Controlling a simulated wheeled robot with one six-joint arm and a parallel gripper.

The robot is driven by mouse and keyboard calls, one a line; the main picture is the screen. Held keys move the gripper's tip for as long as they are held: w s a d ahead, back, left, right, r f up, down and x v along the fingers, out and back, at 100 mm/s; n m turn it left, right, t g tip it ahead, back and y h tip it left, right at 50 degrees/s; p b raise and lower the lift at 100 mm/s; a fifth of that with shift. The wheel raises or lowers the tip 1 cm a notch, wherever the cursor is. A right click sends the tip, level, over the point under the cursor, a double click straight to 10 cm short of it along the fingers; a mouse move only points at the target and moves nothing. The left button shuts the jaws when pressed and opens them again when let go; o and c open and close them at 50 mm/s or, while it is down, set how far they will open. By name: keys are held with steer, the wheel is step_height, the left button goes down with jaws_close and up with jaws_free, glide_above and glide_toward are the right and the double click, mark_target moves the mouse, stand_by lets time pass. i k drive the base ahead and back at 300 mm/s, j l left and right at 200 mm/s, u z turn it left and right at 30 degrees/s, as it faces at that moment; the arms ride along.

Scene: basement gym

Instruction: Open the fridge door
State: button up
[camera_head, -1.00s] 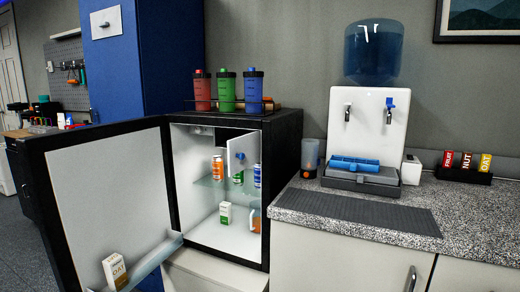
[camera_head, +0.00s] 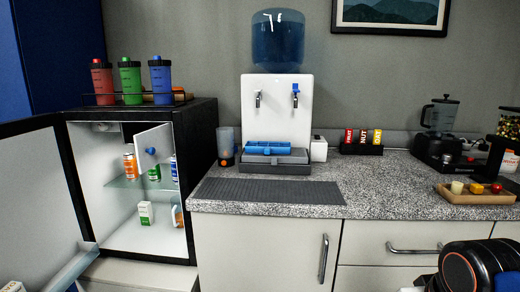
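The small black fridge (camera_head: 203,135) stands at the left, beside the counter. Its door (camera_head: 38,200) is swung wide open to the left, its pale inner side showing and cut off by the left picture edge. Inside, a glass shelf (camera_head: 125,183) holds cans, among them an orange and white can (camera_head: 130,167). A small white inner door (camera_head: 155,151) with a blue knob stands ajar. A green and white carton (camera_head: 146,213) stands on the fridge floor. A black and orange part of my arm shows at the bottom right, far from the fridge. My gripper's fingers are out of view.
Red, green and blue bottles stand in a rack (camera_head: 184,96) on the fridge. The speckled counter (camera_head: 375,190) carries a water dispenser (camera_head: 300,107), a bar holder (camera_head: 360,148), a blender (camera_head: 440,120) and a wooden board (camera_head: 450,197). A dark mat (camera_head: 265,190) lies on it.

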mark_target(46, 245)
steer(key=i+j+u, duration=0.1)
steer(key=u, duration=0.3)
steer(key=i+u, duration=0.15)
steer(key=u, duration=0.25)
steer(key=i+u, duration=0.15)
steer(key=u, duration=0.25)
